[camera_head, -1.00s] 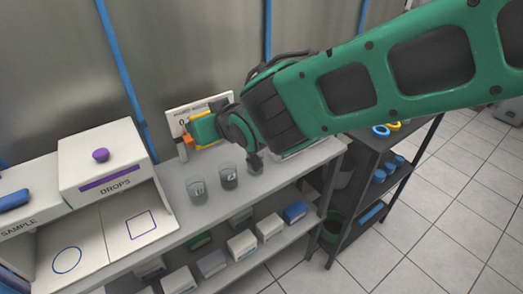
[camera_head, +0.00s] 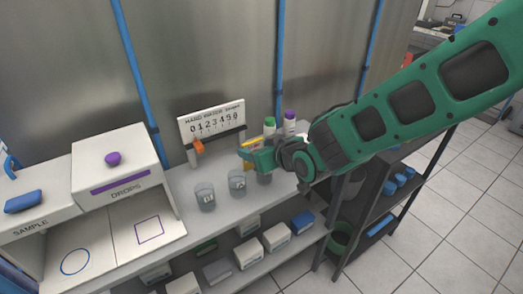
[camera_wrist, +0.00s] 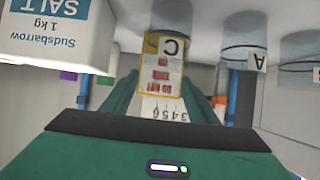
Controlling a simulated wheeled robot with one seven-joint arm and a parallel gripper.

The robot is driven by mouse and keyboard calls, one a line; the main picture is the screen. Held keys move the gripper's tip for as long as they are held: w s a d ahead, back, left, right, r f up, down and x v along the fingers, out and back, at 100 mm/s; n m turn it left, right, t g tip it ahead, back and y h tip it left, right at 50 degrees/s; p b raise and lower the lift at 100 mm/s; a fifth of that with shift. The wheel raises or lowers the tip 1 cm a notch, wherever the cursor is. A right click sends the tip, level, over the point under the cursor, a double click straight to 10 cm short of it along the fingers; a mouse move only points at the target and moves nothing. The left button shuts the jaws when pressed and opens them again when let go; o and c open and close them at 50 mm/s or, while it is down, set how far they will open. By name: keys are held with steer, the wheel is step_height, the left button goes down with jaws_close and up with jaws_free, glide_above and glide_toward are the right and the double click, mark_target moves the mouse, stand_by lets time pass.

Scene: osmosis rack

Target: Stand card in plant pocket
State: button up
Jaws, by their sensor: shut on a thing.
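My gripper (camera_head: 250,156) is out over the shelf top, right of the number board, in the head view. It is shut on a yellow-edged card (camera_wrist: 150,66), seen between the green fingers in the wrist view. The card has red marks, and a letter C shows at its end. In the head view a yellow edge (camera_head: 252,144) shows at the fingers; the rest of the card is mostly hidden there. I cannot make out the plant pocket in either view.
Two clear beakers (camera_head: 205,198) (camera_head: 238,184) stand in front of the gripper. A number board (camera_head: 212,123) with an orange slider is behind. Green-capped and purple-capped bottles (camera_head: 289,124) stand near my arm. A salt box (camera_wrist: 62,30) is close in the wrist view. The DROPS box (camera_head: 115,160) is left.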

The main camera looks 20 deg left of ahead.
steer(key=shift+f, duration=0.15)
steer(key=o, duration=1.1)
steer(key=v, duration=1.2)
steer(key=shift+s, duration=0.1)
